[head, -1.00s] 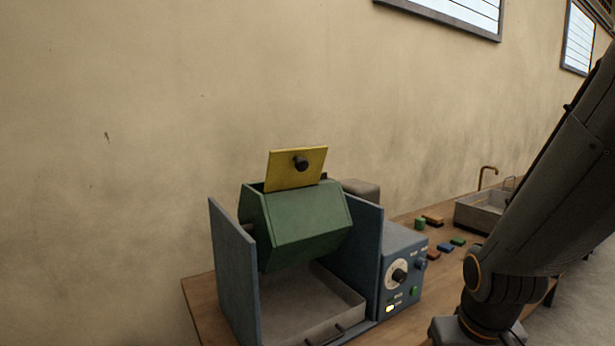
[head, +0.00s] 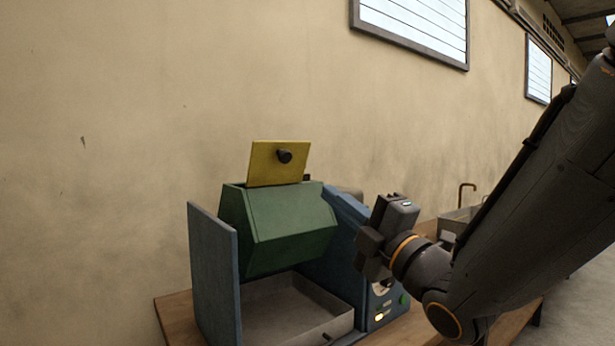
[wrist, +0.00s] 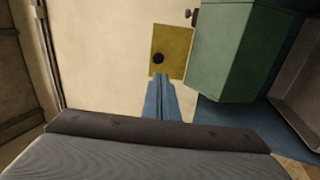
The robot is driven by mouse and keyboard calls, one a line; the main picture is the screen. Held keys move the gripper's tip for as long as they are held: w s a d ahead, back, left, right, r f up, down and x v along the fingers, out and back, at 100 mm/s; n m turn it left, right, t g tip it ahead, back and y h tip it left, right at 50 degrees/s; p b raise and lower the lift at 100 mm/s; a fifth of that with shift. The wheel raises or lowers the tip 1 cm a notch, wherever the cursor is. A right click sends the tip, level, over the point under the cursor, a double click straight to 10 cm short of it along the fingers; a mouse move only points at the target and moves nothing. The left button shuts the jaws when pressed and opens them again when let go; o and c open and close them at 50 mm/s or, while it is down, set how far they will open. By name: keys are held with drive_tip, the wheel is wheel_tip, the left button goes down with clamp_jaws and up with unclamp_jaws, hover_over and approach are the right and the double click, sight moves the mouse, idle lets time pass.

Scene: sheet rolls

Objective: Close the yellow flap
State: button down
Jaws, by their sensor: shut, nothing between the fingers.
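My gripper (head: 385,228) is shut and empty. It is to the right of the drum and lower than the flap, in front of the blue right side panel, apart from the flap. The wrist view shows the flap (wrist: 171,50) with its knob at upper middle and the drum (wrist: 228,50) to its right.
Blue side panels (head: 213,270) flank the drum, and a grey tray (head: 285,310) lies below it. My gripper partly hides the control box with a lit button (head: 379,317). A sink (head: 455,222) is at the back right. The space above the flap is clear.

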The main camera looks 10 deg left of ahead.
drive_tip(key=p, duration=0.5)
approach(288, 156)
drive_tip(key=x, duration=0.6)
drive_tip(key=shift+a, duration=0.25)
drive_tip(key=shift+d, duration=0.15)
